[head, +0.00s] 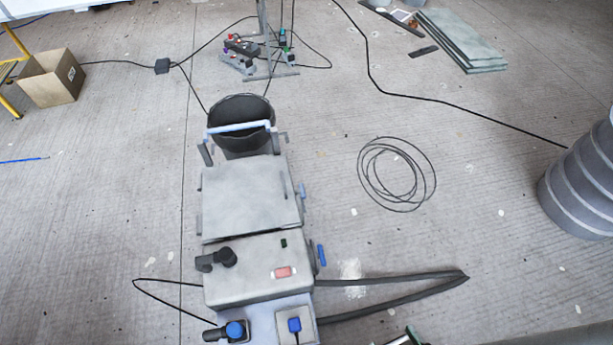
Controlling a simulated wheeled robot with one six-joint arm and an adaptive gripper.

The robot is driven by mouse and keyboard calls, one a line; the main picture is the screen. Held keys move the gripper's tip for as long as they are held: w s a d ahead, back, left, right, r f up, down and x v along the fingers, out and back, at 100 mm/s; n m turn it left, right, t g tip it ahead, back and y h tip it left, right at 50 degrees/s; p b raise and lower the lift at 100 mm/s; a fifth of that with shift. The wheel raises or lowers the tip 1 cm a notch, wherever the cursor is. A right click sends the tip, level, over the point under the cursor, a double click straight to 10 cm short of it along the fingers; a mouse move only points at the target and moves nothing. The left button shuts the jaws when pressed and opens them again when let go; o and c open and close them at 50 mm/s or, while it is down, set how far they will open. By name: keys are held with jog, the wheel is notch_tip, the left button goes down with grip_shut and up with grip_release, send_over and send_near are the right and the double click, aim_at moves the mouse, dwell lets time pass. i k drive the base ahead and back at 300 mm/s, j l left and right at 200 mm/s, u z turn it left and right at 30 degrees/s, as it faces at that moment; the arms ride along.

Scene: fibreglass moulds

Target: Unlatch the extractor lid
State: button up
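The extractor is a grey machine standing on the floor in the centre of the head view. A flat pale grey panel (250,197), which looks like its lid, lies on its middle part. Small dark clips and a blue tab (301,190) show along the panel's sides. A larger blue lever (321,255) is on the right side of the front box (258,268). I cannot tell which of these is the latch, or whether it is fastened. A black round tub (240,112) with a pale blue handle is at the far end. My gripper is not in view.
A black hose or strap (400,288) loops right of the extractor. A coiled cable (397,175) lies on the floor. Grey ribbed drum (585,190) at right, cardboard box (52,78) at left, stand (268,45) behind.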

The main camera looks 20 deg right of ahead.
aim_at(301, 190)
jog(key=i+l+u, duration=0.1)
jog(key=l, duration=0.3)
jog(key=i+l+u, duration=0.1)
jog(key=l, duration=0.35)
jog(key=u, duration=0.65)
jog(key=i+l+u, duration=0.1)
jog(key=l+u, duration=1.4)
jog(key=k+l, duration=0.1)
jog(key=l, duration=0.25)
jog(key=k+l+u, duration=0.1)
jog(key=l, duration=0.3)
jog(key=k+l, duration=0.1)
jog(key=l, duration=0.25)
jog(key=k+l+u, duration=0.1)
jog(key=l, duration=0.3)
